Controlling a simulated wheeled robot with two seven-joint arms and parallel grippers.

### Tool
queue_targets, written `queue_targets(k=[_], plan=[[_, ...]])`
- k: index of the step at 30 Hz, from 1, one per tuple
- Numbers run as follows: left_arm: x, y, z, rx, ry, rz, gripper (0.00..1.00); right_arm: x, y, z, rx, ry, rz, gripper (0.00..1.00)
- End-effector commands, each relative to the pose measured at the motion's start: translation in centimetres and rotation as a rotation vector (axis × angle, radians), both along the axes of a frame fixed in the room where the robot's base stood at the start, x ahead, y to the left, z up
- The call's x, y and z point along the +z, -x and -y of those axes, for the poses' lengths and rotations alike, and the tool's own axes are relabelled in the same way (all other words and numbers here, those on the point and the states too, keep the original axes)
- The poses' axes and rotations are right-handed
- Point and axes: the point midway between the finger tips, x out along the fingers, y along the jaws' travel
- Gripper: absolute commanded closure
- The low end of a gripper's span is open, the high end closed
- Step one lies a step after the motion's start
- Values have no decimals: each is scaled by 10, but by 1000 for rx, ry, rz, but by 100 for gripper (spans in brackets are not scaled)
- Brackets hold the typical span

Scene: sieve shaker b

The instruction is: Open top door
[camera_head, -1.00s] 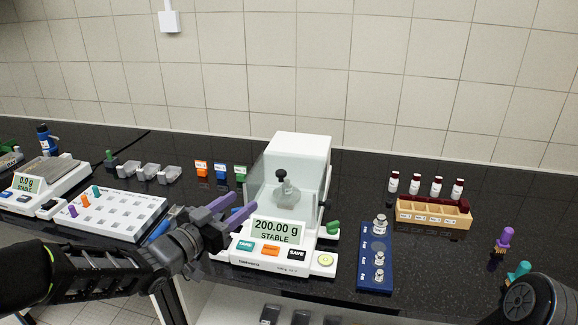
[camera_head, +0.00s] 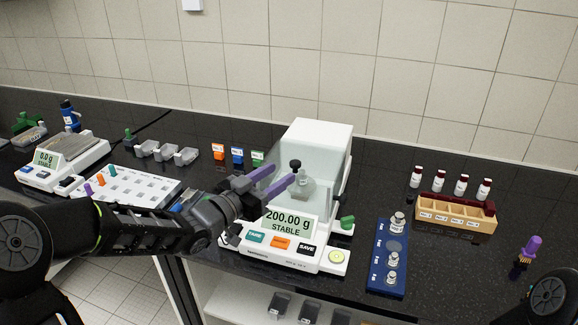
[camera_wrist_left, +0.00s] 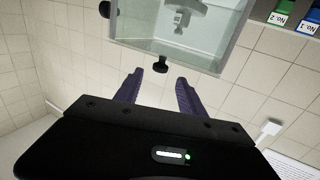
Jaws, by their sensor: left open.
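The white balance (camera_head: 318,140) with a glass draft shield stands on the dark bench and reads 200.00 g STABLE. A black knob (camera_head: 295,163) shows at the shield's upper front; I take it as the top door's handle. A metal weight (camera_head: 305,187) sits behind the glass. My left gripper (camera_head: 283,177) is open, its purple fingers pointing at the knob from the front left. In the left wrist view the knob (camera_wrist_left: 160,66) lies ahead between the fingertips (camera_wrist_left: 160,75), at the glass edge, apparently not touched. The door appears closed. My right gripper is out of view.
A blue weight holder (camera_head: 388,262) and a wooden vial rack (camera_head: 452,222) stand to the right. A white peg board (camera_head: 130,188), small grey trays (camera_head: 165,151) and a second balance (camera_head: 70,158) stand to the left. A green side knob (camera_head: 347,222) sticks out on the balance's right.

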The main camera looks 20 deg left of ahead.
Motion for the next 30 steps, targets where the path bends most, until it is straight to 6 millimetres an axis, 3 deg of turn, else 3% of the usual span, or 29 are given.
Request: queue_targets(k=[9,19,30], plan=[[1,-39,20,-1,2,0,53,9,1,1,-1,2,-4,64],[0,-43,21,0,-1,0,53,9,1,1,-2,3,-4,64],[0,-43,21,0,-1,0,82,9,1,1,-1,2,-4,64]])
